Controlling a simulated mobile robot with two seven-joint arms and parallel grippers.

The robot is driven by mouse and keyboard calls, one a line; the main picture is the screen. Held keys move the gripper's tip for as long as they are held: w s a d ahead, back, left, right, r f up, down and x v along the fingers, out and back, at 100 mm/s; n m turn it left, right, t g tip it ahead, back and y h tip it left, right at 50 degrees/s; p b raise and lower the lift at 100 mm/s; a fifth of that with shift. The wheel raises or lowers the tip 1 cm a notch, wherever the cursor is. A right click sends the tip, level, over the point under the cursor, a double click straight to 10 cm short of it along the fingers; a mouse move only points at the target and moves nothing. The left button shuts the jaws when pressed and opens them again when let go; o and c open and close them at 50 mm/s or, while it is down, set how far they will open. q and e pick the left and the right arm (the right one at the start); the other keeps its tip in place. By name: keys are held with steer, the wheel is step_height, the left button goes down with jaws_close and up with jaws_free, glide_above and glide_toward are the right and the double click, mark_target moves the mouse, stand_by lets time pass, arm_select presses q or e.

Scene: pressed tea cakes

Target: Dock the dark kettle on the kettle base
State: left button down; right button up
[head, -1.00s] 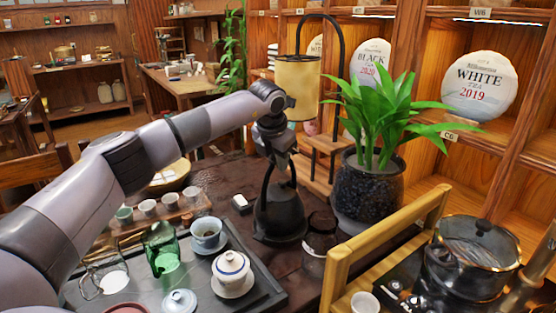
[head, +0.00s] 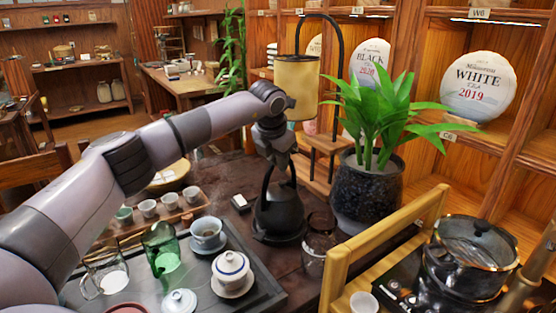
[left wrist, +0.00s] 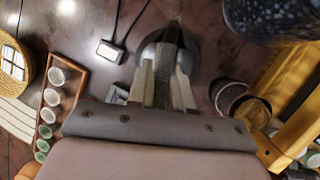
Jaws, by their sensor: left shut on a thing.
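The dark kettle (head: 279,214) stands upright near the middle of the dark table, its tall handle pointing up. My left gripper (head: 279,165) comes down from above and is shut on the handle. In the left wrist view the kettle's rounded top (left wrist: 168,48) shows beyond the fingers (left wrist: 163,85). A thin dark edge, likely the kettle base (head: 262,238), shows at the kettle's foot. The kettle hides most of it, so I cannot tell whether the kettle is fully seated. My right gripper is not in view.
A potted plant (head: 366,195) and a glass vessel (head: 318,240) stand close on the right. A small corded device (head: 240,203) lies left of the kettle. A tea tray (head: 262,290) with cups is in front. A wooden rail (head: 385,250) borders the right.

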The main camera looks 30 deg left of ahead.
arm_select(q)
steer(key=shift+r, duration=0.25)
steer(key=shift+f, duration=0.65)
stand_by(0.3)
steer(key=c, duration=1.3)
jaws_free()
steer(key=shift+f, duration=0.25)
steer(key=shift+p+v, duration=1.05)
steer(key=shift+v, duration=1.25)
steer(key=p+v, duration=0.3)
steer(key=v, duration=0.3)
steer(key=shift+r, duration=0.3)
steer(key=shift+s, duration=0.1)
